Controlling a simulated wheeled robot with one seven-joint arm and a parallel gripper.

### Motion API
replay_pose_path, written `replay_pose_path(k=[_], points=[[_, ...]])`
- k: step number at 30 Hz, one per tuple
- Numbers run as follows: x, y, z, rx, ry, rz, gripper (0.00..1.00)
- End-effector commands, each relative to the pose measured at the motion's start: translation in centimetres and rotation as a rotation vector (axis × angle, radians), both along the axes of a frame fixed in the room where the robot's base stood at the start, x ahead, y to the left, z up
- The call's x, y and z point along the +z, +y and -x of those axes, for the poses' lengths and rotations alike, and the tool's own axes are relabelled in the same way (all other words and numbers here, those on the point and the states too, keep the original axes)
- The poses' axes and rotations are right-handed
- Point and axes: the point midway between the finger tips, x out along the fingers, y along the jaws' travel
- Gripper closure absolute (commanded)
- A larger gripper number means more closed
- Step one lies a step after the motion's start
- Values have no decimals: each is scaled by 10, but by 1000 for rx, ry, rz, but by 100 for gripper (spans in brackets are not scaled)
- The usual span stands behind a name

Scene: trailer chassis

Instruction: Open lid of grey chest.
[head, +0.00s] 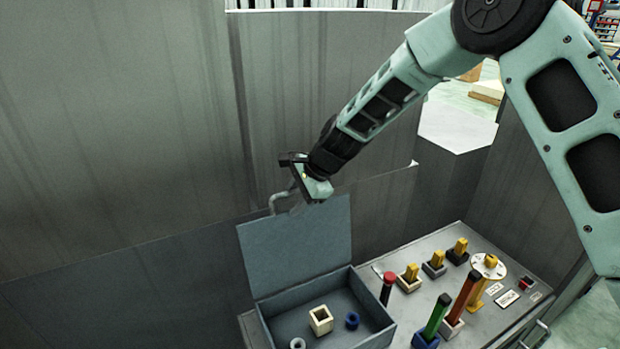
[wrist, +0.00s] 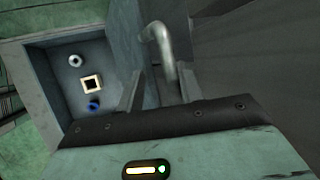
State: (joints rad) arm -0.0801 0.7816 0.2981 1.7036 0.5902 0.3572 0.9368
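The grey chest (head: 378,335) stands at the bottom centre of the head view, and its inside shows at the left of the wrist view (wrist: 38,60). Its lid (head: 297,246) is raised, standing roughly upright at the back edge. A curved metal handle (head: 280,201) sits at the lid's upper edge; it also shows in the wrist view (wrist: 160,42). My gripper (head: 297,178) is at the lid's top, by the handle. In the wrist view my gripper (wrist: 160,90) has its fingers apart, with the handle's lower end between them. Firm contact is not visible.
The chest holds a cream square block (head: 320,320), a blue ring (head: 352,320) and a grey ring (head: 298,343). A panel (head: 425,265) to the right carries several coloured pegs and blocks. A tall grey metal wall (head: 120,130) stands close behind the lid.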

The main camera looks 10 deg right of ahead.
Motion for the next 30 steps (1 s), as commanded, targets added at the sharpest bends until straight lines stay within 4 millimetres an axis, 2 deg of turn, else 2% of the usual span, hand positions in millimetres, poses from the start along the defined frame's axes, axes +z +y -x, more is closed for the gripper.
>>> replay_pose_path(k=[8,21,25,30], points=[[41,-24,10,-4,-11,1,66],[121,-68,34,-3,-7,1,66],[134,-75,37,-2,-5,2,66],[141,-79,40,-2,-2,2,66]])
